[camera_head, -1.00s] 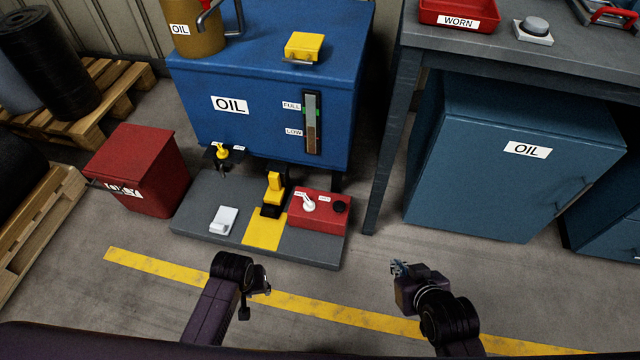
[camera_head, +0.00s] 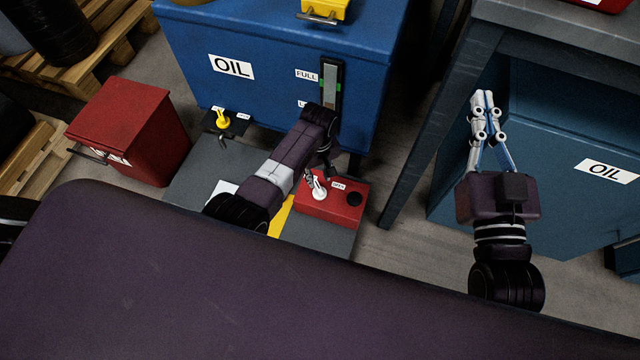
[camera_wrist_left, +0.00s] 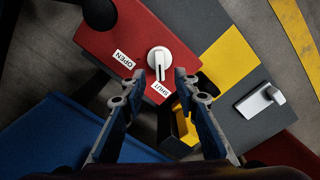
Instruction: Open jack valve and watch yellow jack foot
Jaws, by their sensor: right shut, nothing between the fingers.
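The jack valve is a white knob (camera_head: 319,190) on a red block (camera_head: 340,206). In the left wrist view the white knob (camera_wrist_left: 160,60) has its pointer towards the SHUT label (camera_wrist_left: 160,88), away from the OPEN label (camera_wrist_left: 124,60). My left gripper (camera_head: 322,172) is open above the block; in the wrist view its fingertips (camera_wrist_left: 159,78) lie either side of the knob's pointer. Contact cannot be told. My right gripper (camera_head: 484,96) is shut and empty.
The blue oil tank (camera_head: 275,45) with its level gauge stands behind the block. A red bin (camera_head: 130,130) stands left, a blue cabinet (camera_head: 560,120) right under the bench.

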